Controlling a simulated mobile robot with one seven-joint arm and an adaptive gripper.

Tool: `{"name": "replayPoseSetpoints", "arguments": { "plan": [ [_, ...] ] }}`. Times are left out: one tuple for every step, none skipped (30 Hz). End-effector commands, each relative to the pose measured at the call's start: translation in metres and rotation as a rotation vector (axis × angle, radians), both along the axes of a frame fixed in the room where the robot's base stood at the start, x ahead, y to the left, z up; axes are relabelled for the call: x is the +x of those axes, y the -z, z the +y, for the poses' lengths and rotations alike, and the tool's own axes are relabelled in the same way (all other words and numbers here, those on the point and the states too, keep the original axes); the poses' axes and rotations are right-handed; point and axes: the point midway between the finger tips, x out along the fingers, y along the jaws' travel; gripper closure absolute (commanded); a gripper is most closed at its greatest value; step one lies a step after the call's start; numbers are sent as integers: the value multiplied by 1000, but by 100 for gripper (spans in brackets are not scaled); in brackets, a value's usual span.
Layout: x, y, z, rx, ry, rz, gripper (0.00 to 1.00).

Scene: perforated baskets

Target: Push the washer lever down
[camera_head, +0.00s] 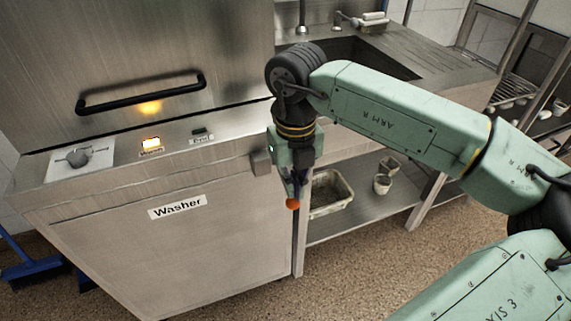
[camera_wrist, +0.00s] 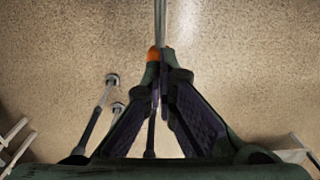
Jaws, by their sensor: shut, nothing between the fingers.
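The washer (camera_head: 190,250) is a steel machine with a "Washer" label on its front. An orange round knob (camera_head: 293,203), apparently the end of the washer lever, shows just below my fingertips, near the right side of the washer. The rest of the lever is not clear in the head view. My gripper (camera_head: 292,190) points down, shut and empty. In the wrist view, the orange piece (camera_wrist: 153,54) shows at the tips of my gripper (camera_wrist: 160,66), partly hidden by the fingers. A thin grey bar runs up from there. I cannot tell whether the fingers touch the knob.
A black handle (camera_head: 145,94) crosses the washer's upper panel, above a lit button (camera_head: 151,144) and a dial (camera_head: 78,157). A steel counter with a sink (camera_head: 350,57) stands to the right. A tray (camera_head: 330,193) and cups (camera_head: 382,184) sit on its lower shelf.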

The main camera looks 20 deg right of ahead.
Motion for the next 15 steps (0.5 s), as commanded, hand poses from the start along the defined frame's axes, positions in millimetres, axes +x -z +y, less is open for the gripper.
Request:
{"name": "replayPoseSetpoints", "arguments": {
  "plan": [
    [0, 0, 0, 0, 0, 0, 100],
    [0, -2, 0, 0, 0, 0, 100],
    [0, -4, 0, 0, 0, 0, 100],
    [0, -6, 0, -1, 0, -1, 100],
    [0, -9, 0, -1, 0, -1, 100],
    [0, -14, 0, -1, 0, -1, 100],
    [0, -17, 0, -1, 0, -1, 100],
    [0, -20, 0, -1, 0, 0, 100],
    [0, -24, 0, -1, 0, 0, 100],
    [0, -27, 0, -1, 0, 0, 100],
    [0, -30, 0, -1, 0, 0, 100],
    [0, -34, 0, -2, 0, 0, 100],
    [0, -37, 0, -1, 0, 0, 100],
    [0, -40, 0, -1, 0, 0, 100],
    [0, -44, 0, -1, 0, 0, 100]
  ]
}}
